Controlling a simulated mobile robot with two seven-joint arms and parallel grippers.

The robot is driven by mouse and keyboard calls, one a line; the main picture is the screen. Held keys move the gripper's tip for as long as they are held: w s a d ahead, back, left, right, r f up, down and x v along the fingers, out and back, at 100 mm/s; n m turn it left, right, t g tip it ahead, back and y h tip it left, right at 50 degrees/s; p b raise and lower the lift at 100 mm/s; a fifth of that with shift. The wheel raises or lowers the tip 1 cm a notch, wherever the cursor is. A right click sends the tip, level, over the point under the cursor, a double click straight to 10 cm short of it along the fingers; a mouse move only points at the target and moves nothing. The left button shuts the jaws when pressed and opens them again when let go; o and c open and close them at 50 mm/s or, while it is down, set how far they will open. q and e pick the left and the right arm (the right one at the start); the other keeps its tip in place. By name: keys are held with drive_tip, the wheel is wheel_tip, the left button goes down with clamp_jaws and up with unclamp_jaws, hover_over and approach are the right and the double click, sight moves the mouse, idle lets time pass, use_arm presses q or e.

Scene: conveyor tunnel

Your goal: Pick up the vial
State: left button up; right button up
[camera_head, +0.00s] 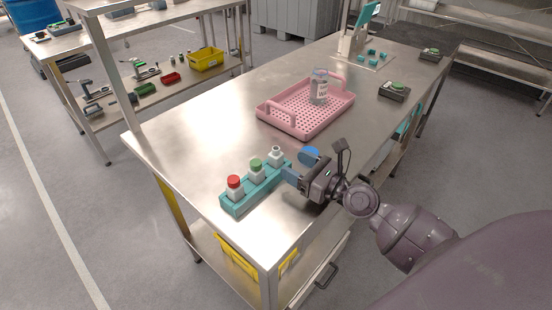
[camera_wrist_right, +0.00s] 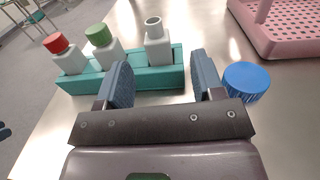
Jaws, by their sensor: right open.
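A teal rack (camera_head: 244,197) on the steel table holds three white vials in a row. One has a red cap (camera_head: 234,182), one a green cap (camera_head: 256,164), and the vial at the rack's far right end (camera_head: 276,157) is uncapped, with an open neck. My right gripper (camera_head: 300,166) is open and empty at that end of the rack. In the right wrist view the uncapped vial (camera_wrist_right: 158,47) shows ahead, in line with the gap between the fingers (camera_wrist_right: 163,78). A blue cap (camera_wrist_right: 246,82) lies on the table just outside the right finger. My left gripper is not in view.
A pink perforated tray (camera_head: 300,128) with a labelled clear jar (camera_head: 320,87) stands farther back. The table left of the tray is clear.

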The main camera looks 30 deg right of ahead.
sight(281, 158)
drive_tip(key=shift+w+a, duration=0.25)
drive_tip(key=shift+w, duration=0.35)
drive_tip(key=x, duration=0.3)
drive_tip(key=shift+w+a+p, duration=0.3)
drive_tip(key=shift+a+p, duration=0.05)
drive_tip(key=shift+p, duration=0.05)
drive_tip(key=shift+w+a, duration=0.25)
drive_tip(key=shift+w, duration=0.4)
